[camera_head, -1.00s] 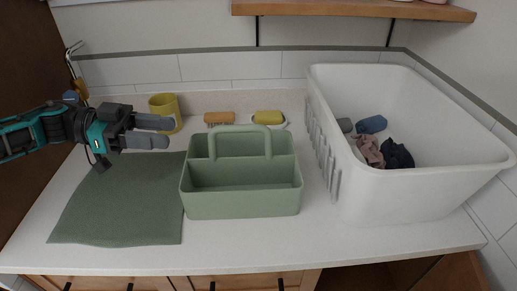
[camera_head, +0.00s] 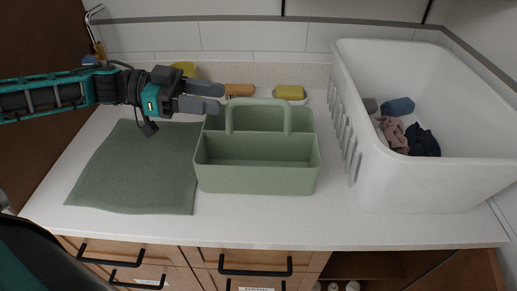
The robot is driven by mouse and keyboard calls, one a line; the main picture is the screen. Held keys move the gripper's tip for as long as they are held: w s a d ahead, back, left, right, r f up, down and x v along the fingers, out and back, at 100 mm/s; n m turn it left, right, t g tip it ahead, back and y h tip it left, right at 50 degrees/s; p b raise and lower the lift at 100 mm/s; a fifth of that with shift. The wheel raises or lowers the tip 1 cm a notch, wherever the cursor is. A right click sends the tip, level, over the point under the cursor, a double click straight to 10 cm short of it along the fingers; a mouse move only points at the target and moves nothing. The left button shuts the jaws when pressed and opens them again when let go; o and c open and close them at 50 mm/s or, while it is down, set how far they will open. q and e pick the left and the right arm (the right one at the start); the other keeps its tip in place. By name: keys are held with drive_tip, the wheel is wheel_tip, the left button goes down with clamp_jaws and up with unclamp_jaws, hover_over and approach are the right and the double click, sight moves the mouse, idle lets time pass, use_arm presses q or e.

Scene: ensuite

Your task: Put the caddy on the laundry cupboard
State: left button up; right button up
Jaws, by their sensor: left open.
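The green caddy (camera_head: 257,180) stands upright on the white counter (camera_head: 300,226), its arched handle (camera_head: 258,103) on top. My left gripper (camera_head: 222,97) is open and empty at the caddy's back left, with its fingers pointing right toward the handle. In the picture the fingertips end just left of the handle, apart from it. The counter tops a wooden cupboard with drawers (camera_head: 190,256); whether this is the laundry cupboard I cannot tell. My right gripper is not in view.
A large white basket (camera_head: 440,185) with several cloths stands right of the caddy. A green mat (camera_head: 135,175) lies on the left. A yellow cup (camera_head: 186,69), a brush (camera_head: 239,90) and a yellow soap or sponge on a dish (camera_head: 290,92) are behind. The front counter strip is clear.

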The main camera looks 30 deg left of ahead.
sight(250, 100)
use_arm(q)
drive_tip(key=shift+w+d+f+b, duration=0.2)
drive_tip(key=shift+w+d+b, duration=0.05)
drive_tip(key=shift+d+b, duration=0.25)
drive_tip(key=shift+b+x, duration=0.4)
drive_tip(key=shift+x, duration=0.35)
drive_tip(key=shift+d+r, duration=0.1)
drive_tip(key=shift+w+d+r, duration=0.1)
drive_tip(key=shift+w+d, duration=0.45)
drive_tip(key=shift+d, duration=0.3)
drive_tip(key=shift+x, duration=0.85)
drive_tip(key=shift+w+d, duration=0.4)
drive_tip(key=shift+d, duration=0.25)
drive_tip(key=shift+c, duration=0.4)
clamp_jaws()
